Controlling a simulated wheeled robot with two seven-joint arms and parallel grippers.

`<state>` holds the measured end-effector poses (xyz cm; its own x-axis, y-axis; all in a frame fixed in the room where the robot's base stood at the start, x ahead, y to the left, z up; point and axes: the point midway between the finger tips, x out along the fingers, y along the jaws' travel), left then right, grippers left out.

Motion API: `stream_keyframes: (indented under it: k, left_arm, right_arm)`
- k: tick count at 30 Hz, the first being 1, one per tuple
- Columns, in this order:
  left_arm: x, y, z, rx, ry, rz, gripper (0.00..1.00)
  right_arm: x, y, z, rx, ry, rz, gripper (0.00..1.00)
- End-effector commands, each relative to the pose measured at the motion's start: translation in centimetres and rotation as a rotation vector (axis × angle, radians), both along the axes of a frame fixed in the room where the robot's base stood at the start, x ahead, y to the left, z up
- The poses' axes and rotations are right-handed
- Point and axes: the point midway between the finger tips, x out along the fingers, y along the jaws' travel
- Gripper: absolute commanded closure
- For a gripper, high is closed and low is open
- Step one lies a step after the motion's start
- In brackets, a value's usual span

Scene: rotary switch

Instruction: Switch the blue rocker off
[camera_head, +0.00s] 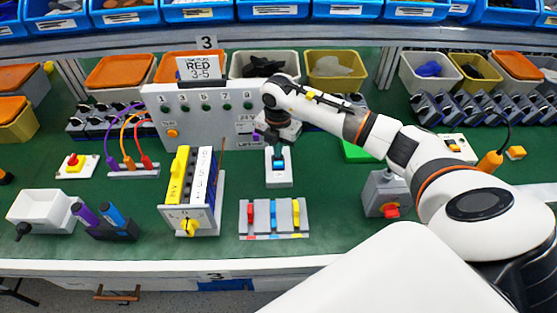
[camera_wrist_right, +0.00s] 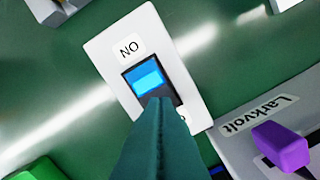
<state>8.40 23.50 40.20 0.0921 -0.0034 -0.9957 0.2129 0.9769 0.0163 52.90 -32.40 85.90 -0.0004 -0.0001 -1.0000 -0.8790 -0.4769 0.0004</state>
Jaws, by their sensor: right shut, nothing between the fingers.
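The blue rocker (camera_head: 280,163) sits in a white plate (camera_head: 279,181) on the green bench, below the grey panel. In the right wrist view the rocker (camera_wrist_right: 149,82) is bright blue in a black frame. An upside-down "ON" label (camera_wrist_right: 130,48) is beside its far end, and a second label at the other end is mostly hidden by my fingers. My right gripper (camera_head: 278,148) is over the rocker, fingers pointing down. In the wrist view its shut, empty fingertips (camera_wrist_right: 158,102) overlap the rocker's end away from "ON"; whether they touch cannot be told. My left gripper is not in view.
The grey panel (camera_head: 200,118) stands close behind the plate, with a purple lever (camera_wrist_right: 282,146) near my fingers. A base of coloured sliders (camera_head: 273,231) lies in front. A yellow-and-black block stand (camera_head: 190,215) is left; a grey box with a red knob (camera_head: 384,190) is right.

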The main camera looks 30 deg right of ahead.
Motion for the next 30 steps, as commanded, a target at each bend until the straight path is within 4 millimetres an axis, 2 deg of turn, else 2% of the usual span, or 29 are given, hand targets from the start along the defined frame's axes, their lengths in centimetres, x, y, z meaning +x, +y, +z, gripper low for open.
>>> stream_keyframes:
  k: [18,30]
  left_arm:
    - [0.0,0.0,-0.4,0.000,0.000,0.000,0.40]
    - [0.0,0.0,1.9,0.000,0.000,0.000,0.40]
  right_arm:
    - [0.0,0.0,-0.7,0.000,0.001,0.001,1.00]
    - [0.0,0.0,2.3,0.000,-0.001,0.001,1.00]
